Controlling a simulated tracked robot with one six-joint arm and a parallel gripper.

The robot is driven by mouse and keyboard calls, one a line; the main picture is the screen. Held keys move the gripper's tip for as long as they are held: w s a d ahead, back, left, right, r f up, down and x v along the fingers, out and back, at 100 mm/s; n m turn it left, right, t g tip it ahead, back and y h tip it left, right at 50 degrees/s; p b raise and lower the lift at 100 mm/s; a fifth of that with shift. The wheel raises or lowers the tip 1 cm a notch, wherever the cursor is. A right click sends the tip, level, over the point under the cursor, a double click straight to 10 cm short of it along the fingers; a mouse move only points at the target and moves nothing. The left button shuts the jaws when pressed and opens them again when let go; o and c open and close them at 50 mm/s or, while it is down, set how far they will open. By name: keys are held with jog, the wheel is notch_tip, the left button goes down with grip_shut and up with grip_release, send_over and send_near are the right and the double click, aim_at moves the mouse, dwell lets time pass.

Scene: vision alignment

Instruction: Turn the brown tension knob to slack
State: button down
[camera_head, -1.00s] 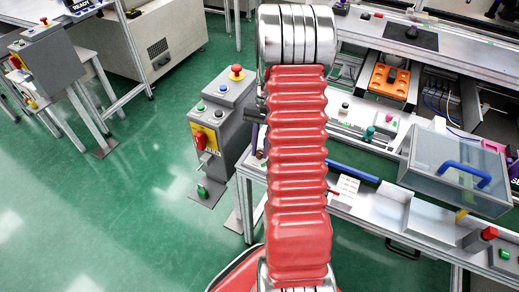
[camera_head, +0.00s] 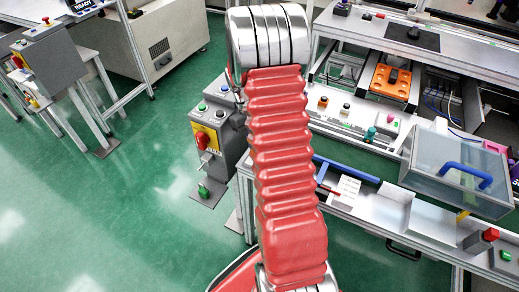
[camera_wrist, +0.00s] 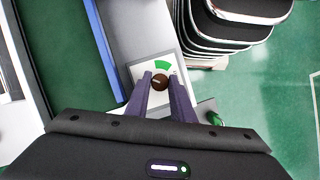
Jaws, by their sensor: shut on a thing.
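The brown knob (camera_wrist: 160,82) sits on a pale square plate in the wrist view. A green arc (camera_wrist: 163,65) is on the plate just above the knob. A small pale mark shows on the knob's face, too small to read its direction surely. My gripper (camera_wrist: 160,78) is shut on the knob, one dark finger on each side of it. In the head view my red arm hides the gripper and the knob.
A blue bar (camera_wrist: 102,47) runs left of the knob's panel. A green part (camera_wrist: 215,118) lies right of the fingers. The head view shows a grey control box (camera_head: 216,127) left of my arm and a clear-lidded box (camera_head: 457,170) at right.

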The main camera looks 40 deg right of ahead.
jog(key=n+h, duration=0.1)
jog(key=n, duration=0.2)
jog(key=shift+n, duration=0.4)
jog(key=shift+a+n+t+h, duration=0.15)
jog(key=shift+n+h, duration=0.25)
jog(key=shift+n, duration=0.5)
jog(key=shift+a+n+t+h, duration=0.1)
jog(key=shift+n+t+h, duration=0.25)
jog(key=shift+n, duration=0.55)
jog(key=c, duration=1.5)
grip_release()
jog(key=shift+c, duration=0.2)
jog(key=v, duration=1.3)
jog(key=shift+w+a+r, duration=0.25)
jog(key=shift+r, duration=0.05)
